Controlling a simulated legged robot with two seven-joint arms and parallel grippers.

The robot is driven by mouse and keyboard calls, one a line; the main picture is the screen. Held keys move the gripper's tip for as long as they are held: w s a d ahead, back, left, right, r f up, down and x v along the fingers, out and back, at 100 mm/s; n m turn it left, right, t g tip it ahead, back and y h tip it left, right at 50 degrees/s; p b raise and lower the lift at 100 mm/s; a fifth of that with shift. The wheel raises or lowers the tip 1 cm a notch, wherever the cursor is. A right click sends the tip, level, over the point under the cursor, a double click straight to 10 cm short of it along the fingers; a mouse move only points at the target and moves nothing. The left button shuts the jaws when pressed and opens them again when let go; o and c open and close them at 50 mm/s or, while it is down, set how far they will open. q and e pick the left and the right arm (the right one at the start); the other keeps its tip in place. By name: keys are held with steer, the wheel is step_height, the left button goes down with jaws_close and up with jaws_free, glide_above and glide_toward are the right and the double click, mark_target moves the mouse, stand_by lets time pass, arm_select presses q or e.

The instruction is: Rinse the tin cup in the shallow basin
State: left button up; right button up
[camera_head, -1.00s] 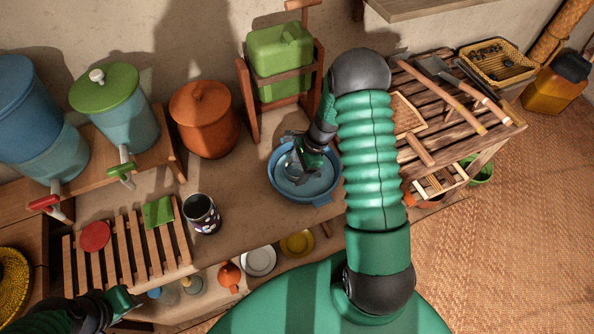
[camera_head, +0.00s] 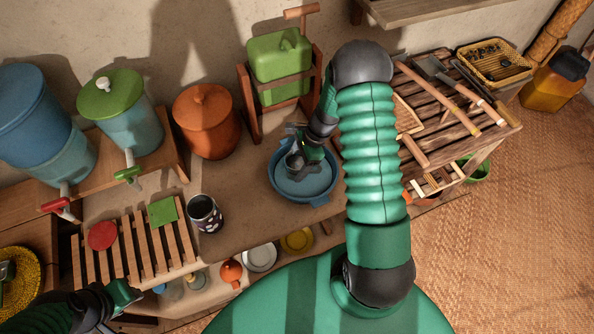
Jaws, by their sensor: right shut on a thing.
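The shallow basin (camera_head: 306,187) is blue and round and stands near the front edge of the clay counter. My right gripper (camera_head: 306,150) is over the basin's far part and is shut on the grey tin cup (camera_head: 294,163). The cup appears within the basin's outline; I cannot tell whether it touches the basin's bottom. The gripper covers part of the cup. My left gripper (camera_head: 124,297) is low at the left, in front of the counter, away from the basin; its jaws are not clear.
A dark patterned mug (camera_head: 205,214) stands left of the basin, beside a slatted wooden rack (camera_head: 130,236). An orange lidded pot (camera_head: 206,121) and a green container in a wooden frame (camera_head: 277,72) stand behind. A slatted table (camera_head: 433,82) with tools is at the right.

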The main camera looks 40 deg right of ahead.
steer(key=shift+p+v, duration=0.65)
steer(key=shift+v, duration=0.4)
steer(key=r+p, duration=0.4)
steer(key=r, duration=0.1)
steer(key=shift+w+a, duration=0.15)
steer(key=shift+a, duration=0.1)
